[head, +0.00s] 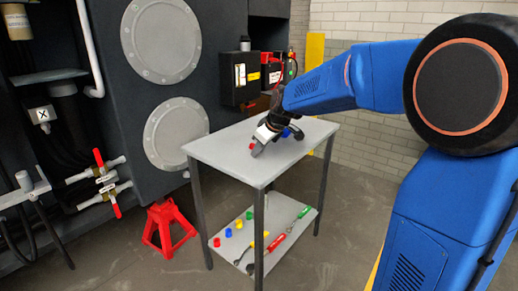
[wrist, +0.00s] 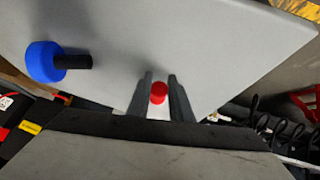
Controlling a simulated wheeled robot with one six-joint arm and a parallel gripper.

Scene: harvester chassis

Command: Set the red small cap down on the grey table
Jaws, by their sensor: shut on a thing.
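The red small cap (wrist: 158,92) is between the two fingers of my gripper (wrist: 160,82) in the wrist view. The fingers are shut on it. In the head view my gripper (head: 256,147) is low over the top of the grey table (head: 222,147), near its middle. I cannot tell whether the cap touches the table top. The grey table top also fills much of the wrist view (wrist: 170,35).
A blue knob with a black stem (wrist: 45,62) is on the table top beside my gripper. The lower shelf (head: 270,212) holds small coloured caps and hand tools. A red stand (head: 167,228) is left of the table. The dark chassis (head: 100,75) is behind.

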